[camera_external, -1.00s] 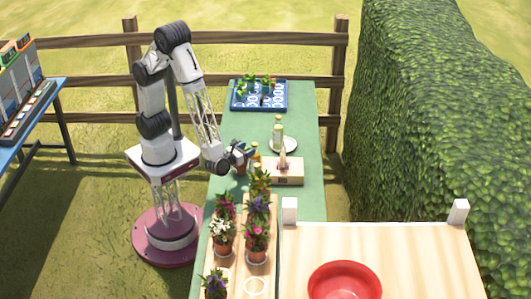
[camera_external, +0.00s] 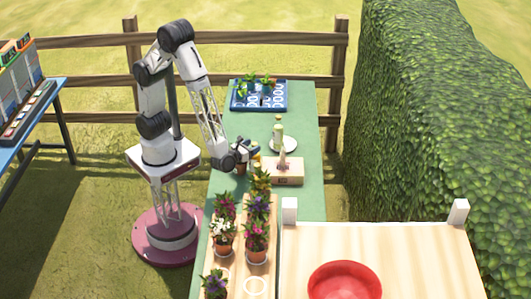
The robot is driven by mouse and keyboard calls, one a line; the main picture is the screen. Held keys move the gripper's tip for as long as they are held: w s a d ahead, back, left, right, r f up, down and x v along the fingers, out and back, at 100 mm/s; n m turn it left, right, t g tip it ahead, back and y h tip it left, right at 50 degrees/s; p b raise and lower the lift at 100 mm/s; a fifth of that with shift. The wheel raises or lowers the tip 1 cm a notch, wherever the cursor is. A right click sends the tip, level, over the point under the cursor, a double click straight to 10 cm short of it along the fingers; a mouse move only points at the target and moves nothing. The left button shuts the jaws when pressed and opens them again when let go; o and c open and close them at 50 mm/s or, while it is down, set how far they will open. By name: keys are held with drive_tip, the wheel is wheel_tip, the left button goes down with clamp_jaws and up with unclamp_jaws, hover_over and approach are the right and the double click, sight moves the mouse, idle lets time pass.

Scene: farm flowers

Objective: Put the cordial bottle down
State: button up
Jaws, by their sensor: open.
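A pale green-yellow bottle (camera_external: 279,130), which looks like the cordial bottle, stands upright at the white plate (camera_external: 291,145) on the green table. From this angle I cannot tell whether it rests on the plate or just beside it. My gripper (camera_external: 250,152) is open, low over the table's left side, left of the plate and apart from that bottle. A small amber object (camera_external: 257,161), perhaps another bottle, shows close to the fingers. It is partly hidden, and I cannot tell whether the fingers touch it.
A wooden box (camera_external: 290,172) with something pale on top stands right of my gripper. Several potted flowers (camera_external: 256,240) line the wooden board in front. A blue tray (camera_external: 283,104) with plants lies at the back. The table's right side (camera_external: 312,125) is clear.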

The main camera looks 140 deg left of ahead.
drive_tip(key=shift+a+r, duration=0.1)
drive_tip(key=shift+a, duration=1.85)
clamp_jaws()
